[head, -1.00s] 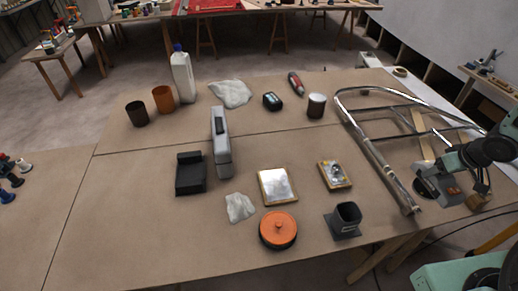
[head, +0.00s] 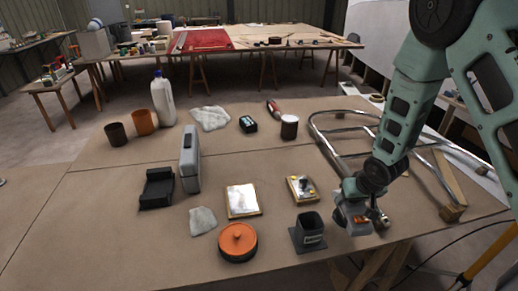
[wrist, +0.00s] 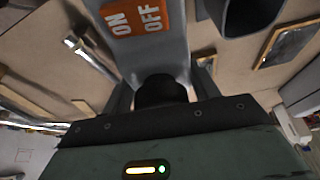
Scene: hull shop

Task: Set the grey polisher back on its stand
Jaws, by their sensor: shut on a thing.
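The grey polisher (head: 358,228) is in my gripper (head: 357,200), right of the stand and above the table's right part. In the wrist view, the polisher (wrist: 160,58) is a grey body with an orange ON/OFF label and a dark neck, and my gripper's fingers (wrist: 162,92) are shut around that neck. The dark square open-topped holder with a pale label, which looks like the stand (head: 309,238), is upright and empty near the front edge. Its dark rim (wrist: 250,20) shows at the top of the wrist view. The polisher's lower end is hard to make out.
An orange round lidded pot (head: 238,241), a framed metal plate (head: 242,201) and a small framed panel (head: 302,188) lie left of and behind the stand. A bent tube frame (head: 335,158) lies behind my gripper. A grey upright case (head: 190,158) stands farther left.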

